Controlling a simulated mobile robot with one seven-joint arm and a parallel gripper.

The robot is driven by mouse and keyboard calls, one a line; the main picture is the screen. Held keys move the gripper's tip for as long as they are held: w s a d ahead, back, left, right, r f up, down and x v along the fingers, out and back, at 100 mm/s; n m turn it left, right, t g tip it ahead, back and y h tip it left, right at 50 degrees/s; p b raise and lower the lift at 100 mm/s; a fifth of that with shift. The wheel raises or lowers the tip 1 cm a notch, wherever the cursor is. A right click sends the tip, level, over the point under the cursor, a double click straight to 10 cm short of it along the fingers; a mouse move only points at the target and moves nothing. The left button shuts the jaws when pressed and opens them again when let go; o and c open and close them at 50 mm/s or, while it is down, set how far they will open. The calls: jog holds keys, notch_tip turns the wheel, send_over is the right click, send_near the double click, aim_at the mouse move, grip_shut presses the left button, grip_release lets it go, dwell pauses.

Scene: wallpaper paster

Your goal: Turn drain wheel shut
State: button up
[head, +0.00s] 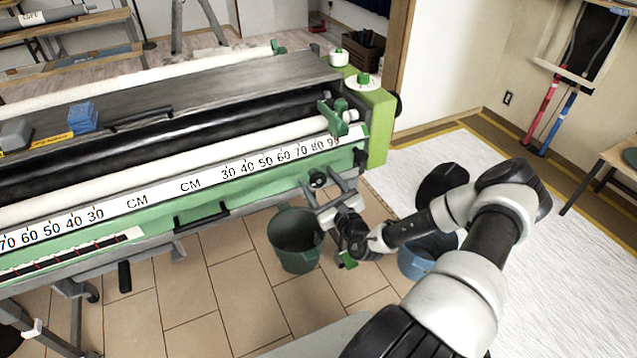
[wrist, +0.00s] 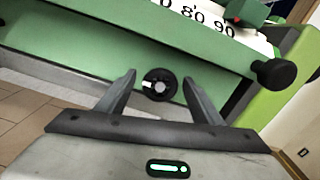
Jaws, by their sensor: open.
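The drain wheel (head: 318,179) is a small black round knob on the lower green front of the pasting machine, near its right end. In the wrist view the wheel (wrist: 159,85) shows a pale mark on its left side and lies in the gap between my fingers. My gripper (head: 322,190) is open in front of the machine, one finger to each side of the wheel. In the wrist view my gripper (wrist: 158,78) shows clear gaps between both fingers and the wheel. I cannot tell whether the fingertips reach as deep as the wheel.
A dark green bucket (head: 295,240) stands on the tiled floor below, and a blue bucket (head: 428,254) stands to its right, partly behind my arm. A black handle (head: 202,217) sticks out of the machine's front to the left. A black knob (wrist: 273,73) is at upper right in the wrist view.

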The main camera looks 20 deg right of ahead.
jog(key=shift+w, duration=0.35)
jog(key=c, duration=1.1)
jog(key=shift+o, duration=0.2)
